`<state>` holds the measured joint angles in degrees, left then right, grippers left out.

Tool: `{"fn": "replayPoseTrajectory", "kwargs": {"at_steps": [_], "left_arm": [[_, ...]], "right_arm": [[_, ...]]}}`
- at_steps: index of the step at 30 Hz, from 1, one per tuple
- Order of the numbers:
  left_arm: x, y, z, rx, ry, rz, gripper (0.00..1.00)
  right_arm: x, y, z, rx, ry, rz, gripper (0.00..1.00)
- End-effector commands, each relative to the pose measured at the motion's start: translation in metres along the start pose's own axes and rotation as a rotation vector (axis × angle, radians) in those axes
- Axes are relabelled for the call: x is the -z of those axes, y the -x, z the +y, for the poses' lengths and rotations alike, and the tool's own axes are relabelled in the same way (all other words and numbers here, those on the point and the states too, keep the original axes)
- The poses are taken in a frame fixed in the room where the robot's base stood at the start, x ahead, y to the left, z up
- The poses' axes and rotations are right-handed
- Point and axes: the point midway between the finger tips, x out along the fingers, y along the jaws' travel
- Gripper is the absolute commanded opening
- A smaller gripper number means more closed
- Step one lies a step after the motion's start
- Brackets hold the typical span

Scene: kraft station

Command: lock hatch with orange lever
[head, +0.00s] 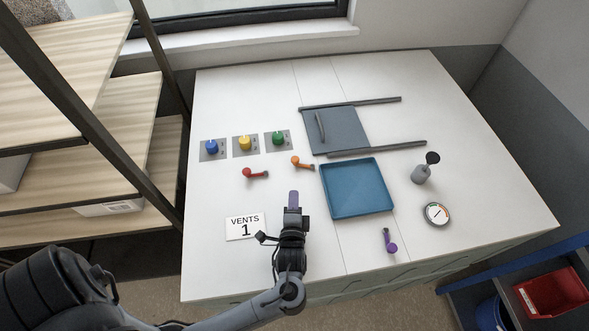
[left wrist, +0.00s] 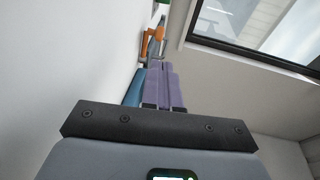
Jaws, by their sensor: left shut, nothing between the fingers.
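The orange lever (head: 302,163) sits on the white table, its knob at the left end and its arm pointing right and slightly down. It also shows in the left wrist view (left wrist: 146,46), beyond the fingertips. The grey hatch panel (head: 335,131) lies between two dark rails, at their left end, with a dark handle on it. My left gripper (head: 293,195) is shut and empty, below the orange lever in the head view and apart from it. Its purple fingers (left wrist: 166,88) are together in the left wrist view. My right gripper is not in view.
A blue tray (head: 357,212) lies right of my left gripper. A red lever (head: 255,173), a purple lever (head: 390,241), blue, yellow and green knobs, a VENTS 1 card (head: 245,226), a gauge (head: 437,213) and a grey post (head: 421,173) are on the table. Shelves stand at left.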

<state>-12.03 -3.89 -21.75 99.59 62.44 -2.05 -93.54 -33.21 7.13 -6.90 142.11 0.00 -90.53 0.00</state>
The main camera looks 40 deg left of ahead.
Motion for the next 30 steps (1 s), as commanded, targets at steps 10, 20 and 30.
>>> {"fn": "replayPoseTrajectory", "kwargs": {"at_steps": [10, 20, 30], "left_arm": [[0.000, -0.064, -0.002, 0.003, -0.002, -0.001, 0.00], [0.000, -0.108, -0.002, 0.001, 0.000, 0.001, 0.00], [-0.001, -0.119, 0.000, -0.001, 0.001, 0.001, 0.00]], "right_arm": [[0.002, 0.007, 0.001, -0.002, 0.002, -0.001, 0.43], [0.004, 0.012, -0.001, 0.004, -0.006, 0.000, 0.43], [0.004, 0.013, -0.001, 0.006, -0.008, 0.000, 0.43]]}}
